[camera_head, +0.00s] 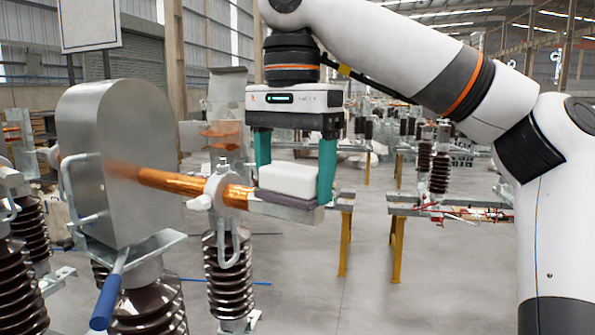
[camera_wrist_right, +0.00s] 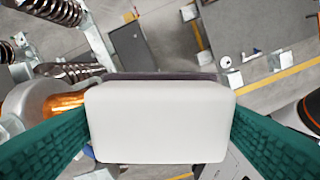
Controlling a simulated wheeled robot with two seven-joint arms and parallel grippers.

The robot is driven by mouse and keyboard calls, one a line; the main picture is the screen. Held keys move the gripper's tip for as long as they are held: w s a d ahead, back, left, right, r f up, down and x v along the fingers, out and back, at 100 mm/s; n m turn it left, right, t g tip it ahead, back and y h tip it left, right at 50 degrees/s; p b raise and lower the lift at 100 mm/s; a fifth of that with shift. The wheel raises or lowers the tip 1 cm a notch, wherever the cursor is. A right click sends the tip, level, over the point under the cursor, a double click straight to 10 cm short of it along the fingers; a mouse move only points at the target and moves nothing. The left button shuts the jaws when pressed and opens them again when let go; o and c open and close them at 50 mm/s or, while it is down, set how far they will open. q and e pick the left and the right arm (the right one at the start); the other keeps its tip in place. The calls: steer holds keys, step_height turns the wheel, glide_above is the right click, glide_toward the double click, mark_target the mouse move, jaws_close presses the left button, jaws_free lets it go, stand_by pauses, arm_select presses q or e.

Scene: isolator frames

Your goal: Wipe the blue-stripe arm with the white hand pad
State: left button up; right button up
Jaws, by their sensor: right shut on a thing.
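My right gripper (camera_head: 293,188) points down, its two green fingers shut on the sides of a white hand pad (camera_head: 288,180) with a dark grey underside. In the right wrist view the pad (camera_wrist_right: 160,122) fills the middle between the green fingers. A copper-coloured arm (camera_head: 165,181) runs from the grey metal housing to a flat silver end piece (camera_head: 285,210). The pad sits at or just above this end piece; I cannot tell whether they touch. No blue stripe is clear on this arm. A rod with a blue end (camera_head: 105,303) hangs below the housing. My left gripper is out of view.
The rounded grey housing (camera_head: 125,150) stands left of the pad. Brown ribbed insulators (camera_head: 228,280) stand below the copper arm and at the far left. Yellow-legged stands (camera_head: 397,235) are farther back right. Grey floor between is mostly open.

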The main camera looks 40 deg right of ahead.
steer(key=shift+w+r, duration=0.15)
steer(key=shift+r, duration=1)
steer(key=shift+w+r, duration=0.15)
steer(key=shift+r, duration=0.95)
steer(key=shift+s+r, duration=0.15)
steer(key=shift+r, duration=0.45)
steer(key=shift+w, duration=0.2)
steer(key=shift+d+r, duration=0.1)
steer(key=shift+r, duration=0.5)
steer(key=shift+s+a+r, duration=0.15)
steer(key=shift+a+r, duration=0.05)
steer(key=shift+r, duration=0.75)
steer(key=shift+d, duration=0.25)
steer(key=shift+a, duration=0.1)
